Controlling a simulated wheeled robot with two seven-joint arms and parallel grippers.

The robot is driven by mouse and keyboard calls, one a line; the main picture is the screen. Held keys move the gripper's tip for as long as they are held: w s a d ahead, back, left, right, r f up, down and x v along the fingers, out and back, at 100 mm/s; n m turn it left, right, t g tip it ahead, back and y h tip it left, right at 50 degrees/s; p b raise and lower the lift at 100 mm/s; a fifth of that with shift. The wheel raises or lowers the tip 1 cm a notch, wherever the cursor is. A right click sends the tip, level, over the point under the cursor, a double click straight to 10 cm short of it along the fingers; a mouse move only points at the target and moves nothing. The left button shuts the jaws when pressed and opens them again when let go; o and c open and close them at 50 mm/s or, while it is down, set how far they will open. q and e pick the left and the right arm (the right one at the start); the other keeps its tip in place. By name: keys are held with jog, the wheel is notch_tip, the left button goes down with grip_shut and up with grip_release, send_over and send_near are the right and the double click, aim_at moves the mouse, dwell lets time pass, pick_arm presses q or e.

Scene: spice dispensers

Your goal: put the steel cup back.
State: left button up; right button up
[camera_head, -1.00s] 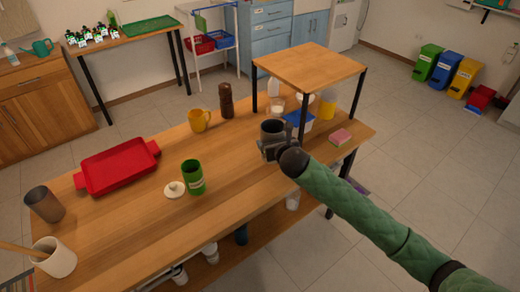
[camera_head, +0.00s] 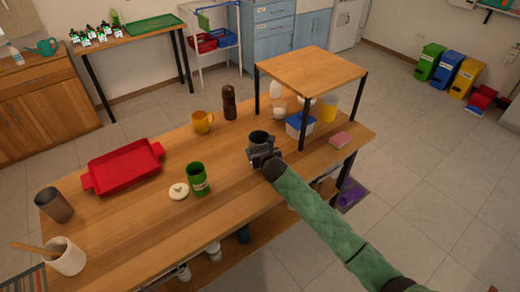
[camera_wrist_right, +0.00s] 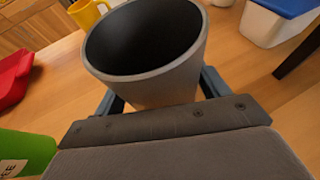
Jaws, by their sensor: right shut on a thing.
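The steel cup (camera_wrist_right: 150,45) is grey with a dark inside, and in the right wrist view its open mouth faces the camera. My right gripper (camera_head: 262,150) is shut around it, with one finger on each side. In the head view the cup (camera_head: 258,138) is upright over the middle of the wooden table (camera_head: 225,225), left of the small raised stand (camera_head: 311,70). I cannot tell whether its base touches the table. My left gripper is not in view.
A green canister (camera_head: 197,180), a white lid (camera_head: 178,191), a yellow mug (camera_head: 203,122) and a brown mill (camera_head: 229,103) stand to the left. A blue-lidded box (camera_head: 299,125) and pink sponge (camera_head: 341,140) are at the right. A red tray (camera_head: 123,167) and dark tumbler (camera_head: 54,204) are farther left.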

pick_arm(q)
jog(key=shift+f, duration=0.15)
pick_arm(e)
jog(key=shift+f, duration=0.15)
jog(key=shift+f, duration=0.1)
jog(key=o, duration=1.1)
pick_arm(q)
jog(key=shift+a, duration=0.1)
pick_arm(e)
jog(key=shift+s+d+r, duration=0.2)
jog(key=shift+s, duration=0.2)
pick_arm(q)
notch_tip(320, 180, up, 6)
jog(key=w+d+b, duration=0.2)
jog(key=b, duration=0.1)
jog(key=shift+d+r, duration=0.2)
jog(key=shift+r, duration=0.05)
pick_arm(e)
jog(key=v, duration=1.1)
